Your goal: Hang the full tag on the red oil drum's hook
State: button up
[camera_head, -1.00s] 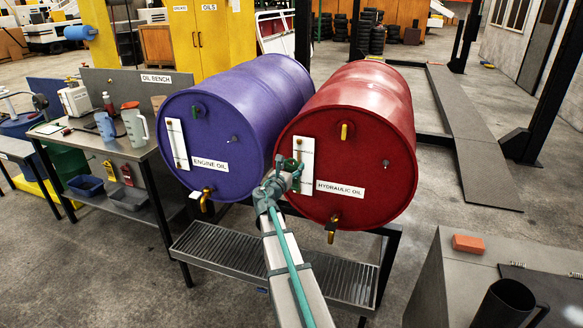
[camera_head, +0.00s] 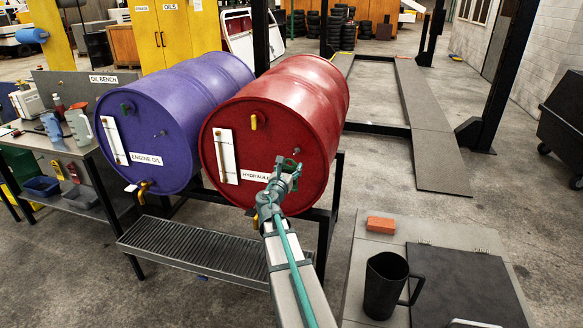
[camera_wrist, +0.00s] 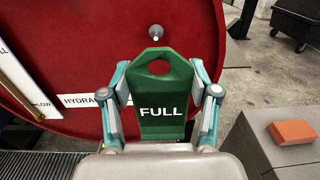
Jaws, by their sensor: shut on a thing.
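The red oil drum (camera_head: 270,110) lies on its side on a stand, its round end facing me. Its hook (camera_wrist: 155,32) is a small pale peg, bare, above the tag in the wrist view; it also shows in the head view (camera_head: 297,151). The green FULL tag (camera_wrist: 163,122) is upright, with a round hole near its top. My gripper (camera_wrist: 160,92) is shut on the tag's side edges. The tag's hole appears below the hook and slightly right of it, apart from it in the picture. In the head view my gripper (camera_head: 286,172) is in front of the drum's lower right face.
A purple engine oil drum (camera_head: 175,115) lies left of the red one. Below is a slatted drip tray (camera_head: 190,252). At right, a grey surface (camera_head: 370,245) holds an orange block (camera_head: 381,226) and a black jug (camera_head: 385,288). A brass tap (camera_head: 253,213) projects low on the red drum.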

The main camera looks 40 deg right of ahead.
aim_at(297, 154)
jog(key=shift+s+d, duration=0.1)
jog(key=shift+w+f, duration=0.1)
jog(key=shift+w, duration=0.35)
jog(key=shift+f+x, duration=0.2)
jog(key=shift+x, duration=1.85)
jog(key=shift+f+x, duration=0.15)
jog(key=shift+x, duration=1.95)
jog(key=shift+w+d+f+b, duration=0.3)
jog(key=shift+d+f+b, duration=0.1)
jog(key=shift+b, duration=0.25)
jog(key=o, duration=1.2)
